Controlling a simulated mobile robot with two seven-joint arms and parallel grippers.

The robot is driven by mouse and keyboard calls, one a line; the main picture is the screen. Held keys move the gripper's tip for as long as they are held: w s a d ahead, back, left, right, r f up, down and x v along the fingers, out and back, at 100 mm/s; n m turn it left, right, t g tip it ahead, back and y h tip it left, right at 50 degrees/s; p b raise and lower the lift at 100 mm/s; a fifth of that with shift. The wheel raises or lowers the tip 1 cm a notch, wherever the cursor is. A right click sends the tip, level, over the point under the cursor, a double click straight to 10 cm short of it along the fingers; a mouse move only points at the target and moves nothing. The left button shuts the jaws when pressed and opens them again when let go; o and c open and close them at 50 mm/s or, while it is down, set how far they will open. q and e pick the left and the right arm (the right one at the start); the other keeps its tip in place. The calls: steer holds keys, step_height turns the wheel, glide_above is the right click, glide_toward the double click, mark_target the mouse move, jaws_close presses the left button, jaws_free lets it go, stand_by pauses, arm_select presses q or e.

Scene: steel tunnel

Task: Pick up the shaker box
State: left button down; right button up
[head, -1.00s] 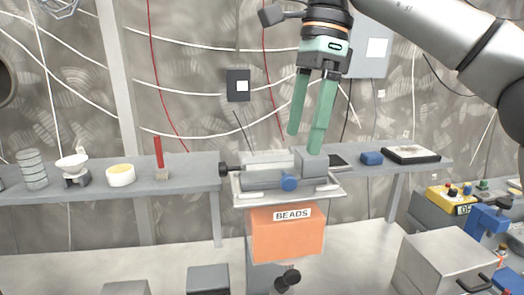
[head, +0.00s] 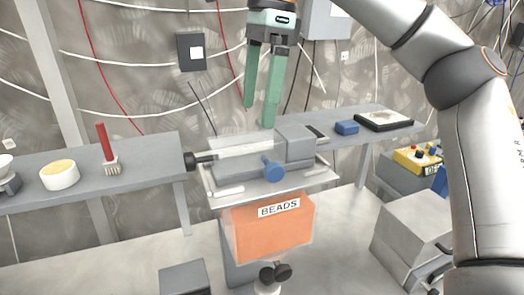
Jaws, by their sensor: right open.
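No label marks a shaker box, so I cannot tell for certain which part it is. A grey block (head: 295,145) with a clear housing (head: 238,146) at its left sits on a pale tray (head: 318,178) at the middle; a blue knob (head: 272,171) is at its front. Below hangs an orange box (head: 270,234) labelled BEADS. My right gripper (head: 259,116) has green fingers, is open and empty, and points down above and behind the housing, apparently not touching it. My left gripper is out of view.
The left shelf (head: 135,170) holds a red-handled brush (head: 108,150) and a yellow-topped tub (head: 59,175). The right shelf (head: 300,122) holds a small blue block (head: 346,127) and a black-framed tray (head: 384,120). A grey box (head: 412,222) stands at lower right.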

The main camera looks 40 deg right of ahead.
mark_target(252, 138)
steer(key=shift+w+a+f+b, duration=0.15)
steer(key=shift+f+b, duration=0.45)
steer(key=shift+f, duration=0.95)
steer(key=f+b, duration=0.1)
steer(key=a+f+b, duration=0.1)
steer(key=f, duration=0.1)
steer(key=shift+f, duration=0.85)
steer(key=shift+c, duration=0.2)
jaws_close()
steer(key=shift+r, duration=0.1)
